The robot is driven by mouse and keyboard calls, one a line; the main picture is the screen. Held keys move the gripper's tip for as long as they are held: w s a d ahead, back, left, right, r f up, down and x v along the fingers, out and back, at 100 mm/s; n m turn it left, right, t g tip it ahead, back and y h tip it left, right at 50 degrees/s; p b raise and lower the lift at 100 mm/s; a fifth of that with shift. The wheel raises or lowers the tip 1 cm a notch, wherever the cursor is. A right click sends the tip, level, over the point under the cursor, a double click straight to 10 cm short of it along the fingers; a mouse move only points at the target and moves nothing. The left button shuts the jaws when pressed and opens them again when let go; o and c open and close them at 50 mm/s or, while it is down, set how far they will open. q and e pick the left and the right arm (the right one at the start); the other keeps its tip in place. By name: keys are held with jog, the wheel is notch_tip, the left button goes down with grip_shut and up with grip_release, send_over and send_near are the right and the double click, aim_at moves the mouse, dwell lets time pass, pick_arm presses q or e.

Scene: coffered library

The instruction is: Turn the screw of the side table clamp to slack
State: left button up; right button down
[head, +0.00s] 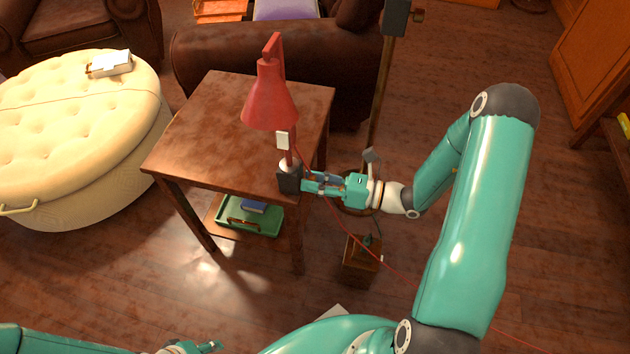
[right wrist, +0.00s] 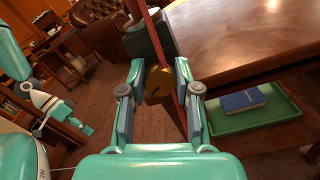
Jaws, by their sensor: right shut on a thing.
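The dark clamp (head: 289,179) grips the near right corner of the wooden side table (head: 205,135) and carries a red lamp (head: 270,95). My right gripper (head: 312,184) reaches it from the right. In the right wrist view, the dark clamp body (right wrist: 148,38) shows beyond the fingers, and the brassy screw (right wrist: 158,84) sits between them. The right gripper is shut on this screw, which the fingers hide in the head view. My left gripper (head: 208,347) is low at the bottom edge, away from the table, too small to judge.
A red cable runs from the lamp past my right gripper to the floor. A wooden box (head: 360,262) stands on the floor below the gripper. A green tray (head: 247,217) with a blue book lies on the table's lower shelf. A cream ottoman (head: 75,130) stands left.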

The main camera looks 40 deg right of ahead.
jog(key=n, duration=0.1)
jog(key=n+b, duration=0.1)
jog(key=shift+f+n, duration=0.35)
jog(key=shift+n, duration=0.05)
jog(key=n+b, duration=0.1)
jog(key=n, duration=0.1)
jog(key=shift+n+b, duration=0.3)
jog(key=shift+n, duration=0.1)
jog(key=n+b, duration=0.3)
jog(key=n, duration=0.1)
jog(key=shift+a+r+n+b, duration=0.1)
jog(key=shift+n+b, duration=0.75)
jog(key=shift+n, duration=0.25)
jog(key=c, duration=0.8)
grip_release()
jog(key=shift+r, duration=0.1)
jog(key=shift+s, duration=0.1)
